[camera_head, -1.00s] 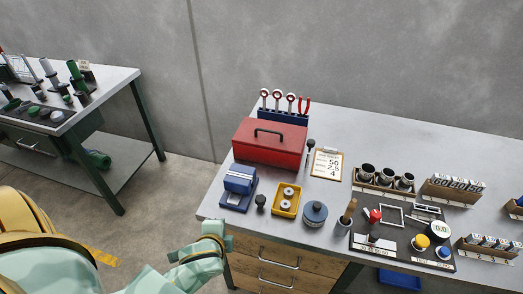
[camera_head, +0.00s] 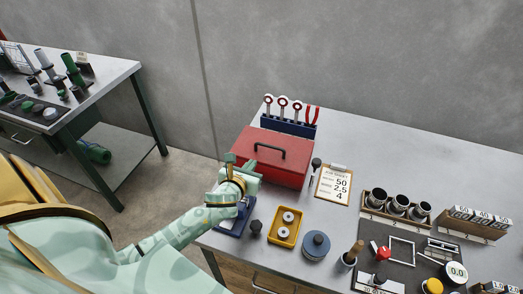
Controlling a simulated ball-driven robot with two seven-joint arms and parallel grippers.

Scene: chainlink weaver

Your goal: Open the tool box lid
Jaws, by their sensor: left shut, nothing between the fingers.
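The red tool box (camera_head: 274,156) stands at the back left of the workbench with its lid down. A black handle (camera_head: 268,151) sits on top of the lid. My left gripper (camera_head: 236,161) is at the left front corner of the tool box, about level with the lid edge. It is shut and empty. I cannot tell whether it touches the box. My left arm comes in from the lower left and covers part of the blue device in front of the box. My right gripper is not in view.
Behind the box is a blue rack (camera_head: 288,126) of tools. In front are a yellow tray (camera_head: 285,228), a blue round container (camera_head: 316,246) and a dark knob (camera_head: 256,226). A clipboard (camera_head: 334,185) lies to the right. The bench top behind the clipboard is clear.

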